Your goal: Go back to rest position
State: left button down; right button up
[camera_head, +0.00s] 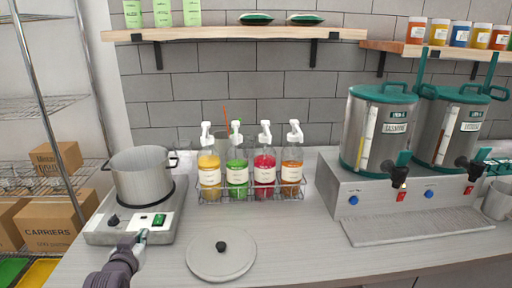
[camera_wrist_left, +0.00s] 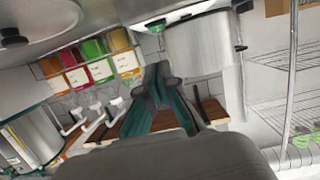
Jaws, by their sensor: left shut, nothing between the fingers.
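My left gripper (camera_head: 138,240) reaches in from the bottom left, its tip at the front edge of the hot plate (camera_head: 101,235), just below the green switch (camera_head: 158,220). I cannot tell whether it touches the hot plate. In the left wrist view, which looks upside down, its fingers (camera_wrist_left: 158,72) meet at the tips with nothing between them. A steel pot (camera_head: 141,174) stands on the hot plate; it also shows in the left wrist view (camera_wrist_left: 200,48). My right gripper is in neither view.
A pot lid (camera_head: 221,262) lies on the counter right of my left gripper. Several pump bottles (camera_head: 237,172) stand in a wire rack behind it. Two steel dispensers (camera_head: 377,130) stand on a base at the right. Wire shelves with boxes (camera_head: 48,227) are at the left.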

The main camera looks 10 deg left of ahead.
pick_arm(q)
jog(key=s+d+f+g, duration=0.1)
jog(key=s+d+f, duration=0.1)
jog(key=s+d+f+m+g+h, duration=0.1)
jog(key=s+d+f, duration=0.1)
jog(key=f, duration=0.1)
jog(key=shift+s+d, duration=0.1)
jog(key=shift+d, duration=0.3)
jog(key=s+d+f+m+g+h, duration=0.1)
jog(key=s+d+f+g, duration=0.3)
jog(key=s, duration=0.5)
jog(key=s+d+f+m+g+h, duration=0.1)
jog(key=s+d+f+g, duration=0.1)
jog(key=s+d, duration=0.55)
jog(key=s+d+f+m+g+h, duration=0.1)
jog(key=s+d+f+m+g, duration=0.15)
jog(key=s, duration=0.85)
notch_tip(320, 180, down, 31)
jog(key=s+g+b, duration=0.2)
jog(key=b, duration=0.1)
jog(key=s+a+f+g+b, duration=0.1)
jog(key=s+a+f+b, duration=0.1)
jog(key=s+f, duration=1.4)
jog(key=shift+s+f+y, duration=0.3)
jog(key=shift+s+f, duration=0.05)
jog(key=shift+f, duration=0.35)
jog(key=shift+a+n, duration=0.1)
jog(key=shift+n, duration=0.15)
